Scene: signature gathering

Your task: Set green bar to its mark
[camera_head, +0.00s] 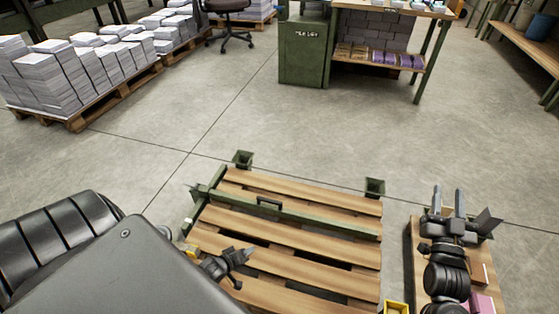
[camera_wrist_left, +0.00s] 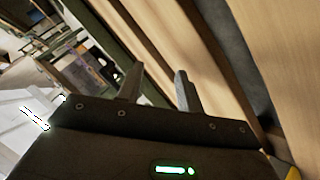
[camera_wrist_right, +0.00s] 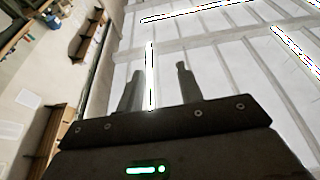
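A long green bar (camera_head: 310,217) with a dark handle (camera_head: 268,203) lies across the wooden pallet (camera_head: 275,240), tilted slightly in the picture. A green rail (camera_head: 205,200) runs along the pallet's left end. I cannot tell which spot is the bar's mark. My left gripper (camera_head: 249,254) is over the pallet, nearer to me than the bar and not touching it; in the left wrist view its fingers (camera_wrist_left: 160,72) are apart and empty. My right gripper (camera_head: 448,189) points up, right of the pallet, open and empty; its fingers (camera_wrist_right: 159,70) face the ceiling in the right wrist view.
Two green sockets (camera_head: 243,158) (camera_head: 375,187) stand at the pallet's far corners. A wooden surface (camera_head: 420,262) lies under my right arm, with a yellow box (camera_head: 396,307) beside it. A green cabinet (camera_head: 304,50) and paper-stack pallets (camera_head: 85,95) are farther off. The floor between is clear.

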